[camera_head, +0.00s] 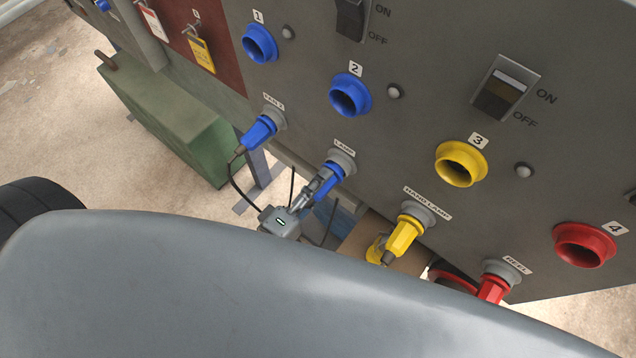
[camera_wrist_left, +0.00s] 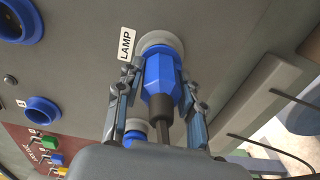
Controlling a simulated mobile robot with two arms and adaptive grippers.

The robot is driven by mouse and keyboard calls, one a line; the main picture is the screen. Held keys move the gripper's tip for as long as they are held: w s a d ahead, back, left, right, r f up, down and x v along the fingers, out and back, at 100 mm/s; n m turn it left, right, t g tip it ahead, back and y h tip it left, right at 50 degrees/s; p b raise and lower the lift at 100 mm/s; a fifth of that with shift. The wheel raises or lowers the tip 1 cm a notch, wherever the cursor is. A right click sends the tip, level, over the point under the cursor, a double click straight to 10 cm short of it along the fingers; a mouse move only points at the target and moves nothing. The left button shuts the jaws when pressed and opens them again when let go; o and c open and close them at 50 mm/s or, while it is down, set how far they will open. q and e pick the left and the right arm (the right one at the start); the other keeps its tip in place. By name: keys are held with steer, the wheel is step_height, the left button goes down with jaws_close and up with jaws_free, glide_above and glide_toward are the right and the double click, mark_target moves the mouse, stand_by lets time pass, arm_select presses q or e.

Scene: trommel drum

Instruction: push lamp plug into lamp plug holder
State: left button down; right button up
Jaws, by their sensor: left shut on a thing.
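The lamp plug (camera_head: 327,181) is blue with a dark cable end. It sits at the grey lamp plug holder (camera_head: 342,158) under the "LAMP" label on the panel. My left gripper (camera_head: 318,188) is around the plug, its fingers on either side. In the left wrist view the plug (camera_wrist_left: 160,78) lies between the fingers of the left gripper (camera_wrist_left: 157,100), its front end at the grey round holder (camera_wrist_left: 162,41). I cannot tell how deep the plug is in the holder. My right gripper is not in view.
A blue plug (camera_head: 257,133) at "FAN 2", a yellow plug (camera_head: 403,238) at "HAND LAMP" and a red plug (camera_head: 493,288) at "REEL" are close by. Numbered sockets, such as blue socket 2 (camera_head: 350,95), and switches (camera_head: 504,88) are higher on the panel. A green box (camera_head: 170,125) stands behind.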

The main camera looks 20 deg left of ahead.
arm_select(q)
steer(key=shift+w, duration=0.1)
steer(key=c, duration=0.8)
jaws_free()
steer(key=shift+o, duration=0.2)
steer(key=shift+s, duration=0.25)
steer(key=v, duration=1.1)
steer(key=shift+s+a, duration=0.15)
steer(key=shift+s, duration=0.1)
